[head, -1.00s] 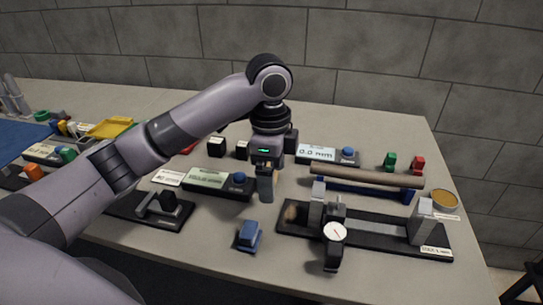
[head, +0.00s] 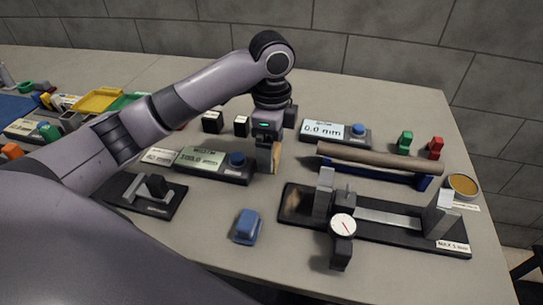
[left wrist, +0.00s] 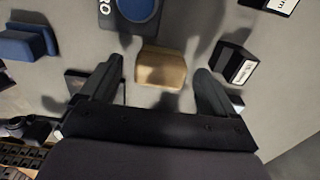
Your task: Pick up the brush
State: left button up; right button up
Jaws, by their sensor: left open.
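A small tan wooden block (left wrist: 161,68), which looks like the back of the brush, lies between and just beyond my left fingertips in the left wrist view. No bristles show. In the head view the tan brush (head: 276,156) is mostly hidden behind my left gripper (head: 265,162), which points down beside it. My left gripper (left wrist: 155,85) is open, with a gap showing on both sides of the block. My right gripper is not in view.
A scale with a blue button (head: 237,159) stands just left of my gripper. A brown rod (head: 380,161) lies on a blue holder to the right. A dial gauge (head: 342,225) on a black base and a blue block (head: 246,227) stand nearer. Black blocks (head: 212,122) stand behind.

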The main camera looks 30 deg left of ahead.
pick_arm(q)
jog(key=shift+f, duration=0.7)
jog(key=c, duration=1)
jog(key=shift+r, duration=0.15)
jog(key=shift+c, duration=0.2)
notch_tip(320, 180, up, 20)
jog(key=p, duration=0.4)
jog(key=shift+p, duration=0.4)
jog(key=o, duration=0.4)
jog(key=c, duration=0.3)
jog(key=shift+f, duration=0.2)
